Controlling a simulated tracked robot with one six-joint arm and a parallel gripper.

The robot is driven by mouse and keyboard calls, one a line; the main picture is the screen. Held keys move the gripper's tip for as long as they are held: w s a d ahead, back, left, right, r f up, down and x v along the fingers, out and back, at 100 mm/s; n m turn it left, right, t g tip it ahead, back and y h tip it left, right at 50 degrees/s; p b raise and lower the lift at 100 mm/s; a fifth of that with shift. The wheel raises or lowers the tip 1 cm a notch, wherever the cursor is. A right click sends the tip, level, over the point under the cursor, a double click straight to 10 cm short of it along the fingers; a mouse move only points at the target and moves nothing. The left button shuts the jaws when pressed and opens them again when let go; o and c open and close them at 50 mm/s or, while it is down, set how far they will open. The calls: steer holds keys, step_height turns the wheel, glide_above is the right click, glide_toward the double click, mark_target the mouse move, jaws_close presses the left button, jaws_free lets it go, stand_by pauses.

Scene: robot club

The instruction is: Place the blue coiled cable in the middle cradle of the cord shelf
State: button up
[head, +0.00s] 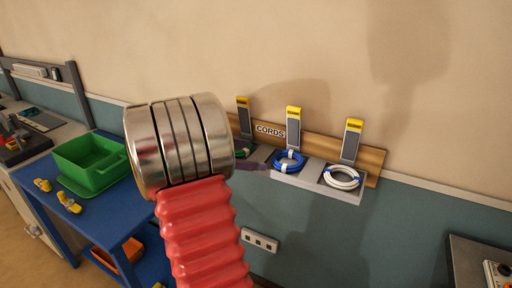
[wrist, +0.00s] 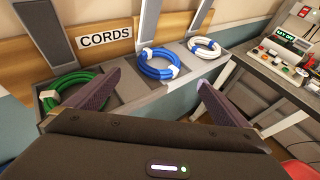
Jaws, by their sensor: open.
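The cord shelf (head: 311,178) is a grey ledge on a wooden wall board marked CORDS. The blue coiled cable (head: 289,161) with white wraps lies in its middle cradle; it also shows in the wrist view (wrist: 159,63). A green coil (wrist: 67,91) lies in the left cradle and a white coil (wrist: 205,48) in the right one. My gripper (wrist: 158,90) is open and empty, its fingers apart at the shelf's front, with the blue coil beyond the gap between them. In the head view my arm hides most of the gripper and the green coil.
A blue table (head: 122,222) with a green bin (head: 91,163) and yellow pieces stands at the left. A wall socket strip (head: 260,240) is below the shelf. A bench with a control panel (wrist: 289,62) stands to the right. Upright grey holders with yellow tops (head: 293,125) rise behind the coils.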

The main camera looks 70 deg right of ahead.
steer(key=shift+w, duration=0.1)
steer(key=w+a+m+t+y, duration=0.1)
steer(key=a+m+t+y, duration=0.2)
steer(key=a, duration=1.4)
steer(key=w+a+f+m+t+y, duration=0.1)
steer(key=a+t, duration=0.6)
steer(key=a, duration=1)
steer(key=w+a+m+t+y, duration=0.3)
steer(key=a+m+t+y, duration=0.1)
steer(key=a, duration=1.3)
steer(key=shift+w+a+f+m+t+y, duration=0.2)
steer(key=shift+w+a+m+t+y, duration=0.15)
steer(key=shift+t+y, duration=0.3)
steer(key=shift+s, duration=0.1)
